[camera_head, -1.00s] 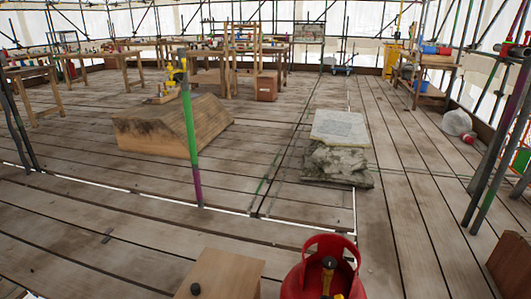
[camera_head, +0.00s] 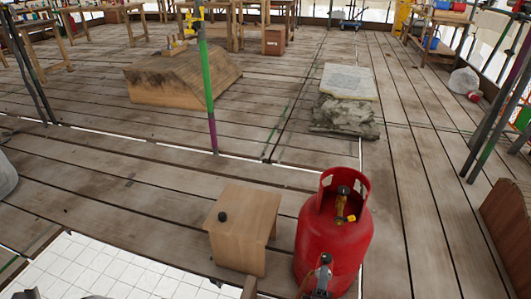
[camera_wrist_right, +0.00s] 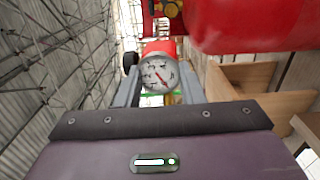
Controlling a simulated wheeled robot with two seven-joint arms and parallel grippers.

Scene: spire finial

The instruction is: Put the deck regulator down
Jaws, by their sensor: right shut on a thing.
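The deck regulator (camera_wrist_right: 158,72) has a round white gauge face with a red needle, a red body and a black knob at its left. My right gripper (camera_wrist_right: 160,88) is shut on it, one finger on each side of the gauge. In the head view the right gripper (camera_head: 318,282) is low in the picture, in front of the red gas cylinder (camera_head: 335,240). The held regulator is small and partly hidden there, and I cannot tell whether it touches the cylinder. My left gripper is not clearly seen.
A stone stack (camera_head: 345,105), a timber block (camera_head: 180,78) and a green pole (camera_head: 207,90) stand beyond. Plank deck (camera_head: 130,190) left of the stool is clear.

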